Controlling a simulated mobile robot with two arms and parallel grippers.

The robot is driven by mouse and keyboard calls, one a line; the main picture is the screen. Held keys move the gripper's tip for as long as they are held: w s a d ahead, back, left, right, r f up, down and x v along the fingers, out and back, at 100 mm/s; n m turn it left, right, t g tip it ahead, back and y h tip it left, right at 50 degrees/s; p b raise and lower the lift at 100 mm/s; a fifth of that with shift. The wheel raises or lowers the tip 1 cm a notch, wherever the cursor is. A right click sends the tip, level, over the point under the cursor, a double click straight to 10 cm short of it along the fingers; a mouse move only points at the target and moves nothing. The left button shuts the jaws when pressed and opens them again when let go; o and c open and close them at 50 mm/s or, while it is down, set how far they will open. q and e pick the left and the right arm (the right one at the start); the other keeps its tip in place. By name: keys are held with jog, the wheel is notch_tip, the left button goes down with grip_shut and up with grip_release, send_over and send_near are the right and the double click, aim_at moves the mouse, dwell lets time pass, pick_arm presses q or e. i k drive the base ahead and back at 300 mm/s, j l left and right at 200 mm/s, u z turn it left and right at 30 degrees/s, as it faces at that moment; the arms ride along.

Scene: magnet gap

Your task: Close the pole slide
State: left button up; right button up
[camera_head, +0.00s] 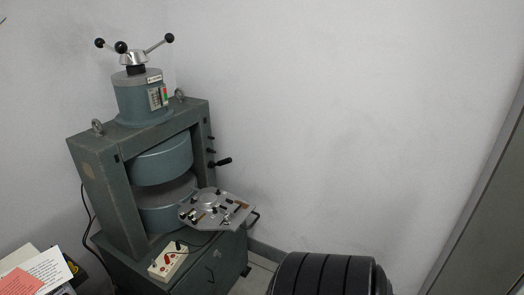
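A green-grey electromagnet (138,185) stands at the left in the head view. Its upper pole (162,162) and lower pole (160,214) are round drums with a narrow gap between them. A flat metal slide plate (232,213) sticks out to the right at the level of the gap. It carries a round silver disc and several small dark fittings. The plate is drawn out beyond the frame, and its inner end meets the lower pole's edge. Neither of my grippers is in view.
A three-armed handwheel (134,57) with black knobs tops the magnet. A cream control box (168,261) with a cable sits on the base, below the plate. Papers (42,272) lie at lower left. A grey panel (482,200) stands at the right; bare wall lies between.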

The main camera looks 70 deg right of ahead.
aim_at(235, 211)
jog(key=l+z, duration=0.1)
jog(key=z, duration=1.9)
